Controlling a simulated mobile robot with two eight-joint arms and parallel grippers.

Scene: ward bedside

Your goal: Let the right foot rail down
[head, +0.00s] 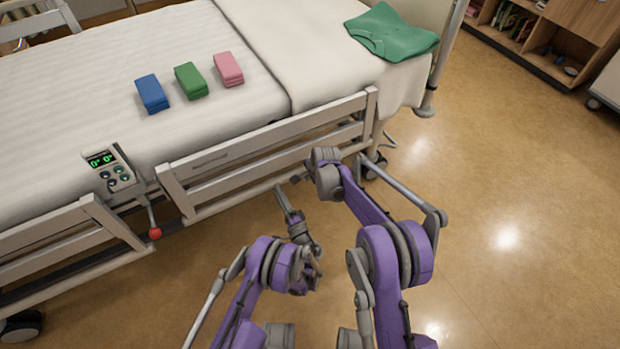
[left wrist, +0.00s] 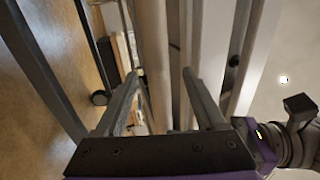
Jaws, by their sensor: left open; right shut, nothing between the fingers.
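The right foot rail (head: 270,133), a pale slatted side rail, stands raised along the near side of the bed, toward the end with the green cloth. A lever with a red knob (head: 155,233) hangs by its left end, below the control panel. My left gripper (head: 285,201) is low in front of this rail. In the left wrist view its open fingers (left wrist: 163,100) are spread, with pale bars beyond and between them; I cannot tell whether they touch. My right gripper (head: 303,178) is shut and empty near the rail's lower bar, partly hidden by its wrist.
Another raised rail (head: 60,237) lies to the left. A control panel (head: 109,170) hangs between the rails. Blue (head: 152,94), green (head: 190,81) and pink (head: 228,69) folded pieces and a green cloth (head: 393,33) lie on the bed. The floor (head: 510,200) on the right is clear.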

